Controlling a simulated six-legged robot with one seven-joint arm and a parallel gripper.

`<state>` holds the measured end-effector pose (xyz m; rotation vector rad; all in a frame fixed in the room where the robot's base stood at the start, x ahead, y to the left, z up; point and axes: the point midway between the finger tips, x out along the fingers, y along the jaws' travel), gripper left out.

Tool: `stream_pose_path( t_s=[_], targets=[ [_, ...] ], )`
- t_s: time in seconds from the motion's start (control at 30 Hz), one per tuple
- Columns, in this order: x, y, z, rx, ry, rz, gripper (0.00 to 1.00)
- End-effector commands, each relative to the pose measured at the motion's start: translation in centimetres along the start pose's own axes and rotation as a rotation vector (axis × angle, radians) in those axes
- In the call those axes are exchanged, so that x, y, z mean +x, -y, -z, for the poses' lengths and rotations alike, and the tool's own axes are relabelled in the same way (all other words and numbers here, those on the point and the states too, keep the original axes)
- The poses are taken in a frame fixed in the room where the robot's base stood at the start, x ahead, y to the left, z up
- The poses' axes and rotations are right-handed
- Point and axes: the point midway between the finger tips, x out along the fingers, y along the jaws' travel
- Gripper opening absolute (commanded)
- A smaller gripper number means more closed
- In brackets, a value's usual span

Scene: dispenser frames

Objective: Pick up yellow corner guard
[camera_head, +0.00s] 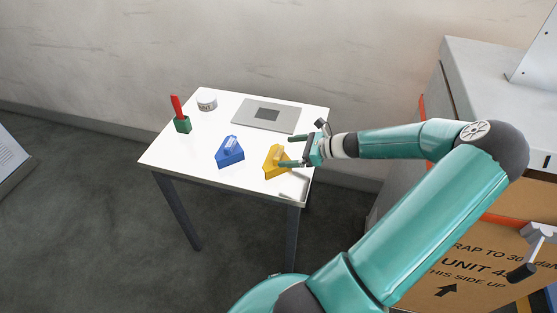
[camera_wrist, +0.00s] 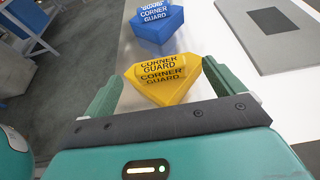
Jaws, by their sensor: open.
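The yellow corner guard (camera_head: 274,160) sits on the white table (camera_head: 180,157), near its right front part. It also shows in the wrist view (camera_wrist: 163,80), with "CORNER GUARD" lettering facing up. My gripper (camera_head: 284,152) comes in from the right, low over the table. In the wrist view my gripper's green fingers (camera_wrist: 160,98) stand apart, one on each side of the yellow guard's near part. The guard's near end is partly hidden by my gripper's body. I cannot tell whether the fingers touch it.
A blue corner guard (camera_head: 230,152) lies left of the yellow one. A grey plate (camera_head: 252,116) with a dark square lies behind. A green block with a red piece (camera_head: 182,124) and a white tin (camera_head: 207,104) stand at the far left. A cardboard box (camera_head: 450,270) stands right of the table.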

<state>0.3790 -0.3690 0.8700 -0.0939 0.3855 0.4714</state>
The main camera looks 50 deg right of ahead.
Motion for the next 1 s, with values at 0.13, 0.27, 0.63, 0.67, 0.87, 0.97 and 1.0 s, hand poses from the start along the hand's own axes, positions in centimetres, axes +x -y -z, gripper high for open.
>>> stream_pose_path(
  t_s=[0.13, 0.27, 0.63, 0.67, 0.87, 0.97, 1.0],
  targets=[
    [2.0, -0.2, 0.2, 0.000, 0.004, -0.004, 0.94],
    [4.0, -0.2, 0.2, 0.000, 0.003, -0.003, 0.94],
    [4.8, -0.1, 0.3, 0.000, 0.000, 0.001, 0.86],
    [4.8, -0.1, 0.3, 0.000, 0.000, 0.001, 0.80],
    [4.7, -0.1, 0.3, 0.000, 0.000, 0.000, 0.45],
    [4.7, -0.1, 0.3, -0.001, 0.000, 0.000, 0.45],
    [4.7, -0.1, 0.3, -0.001, 0.000, 0.000, 0.45]
  ],
)
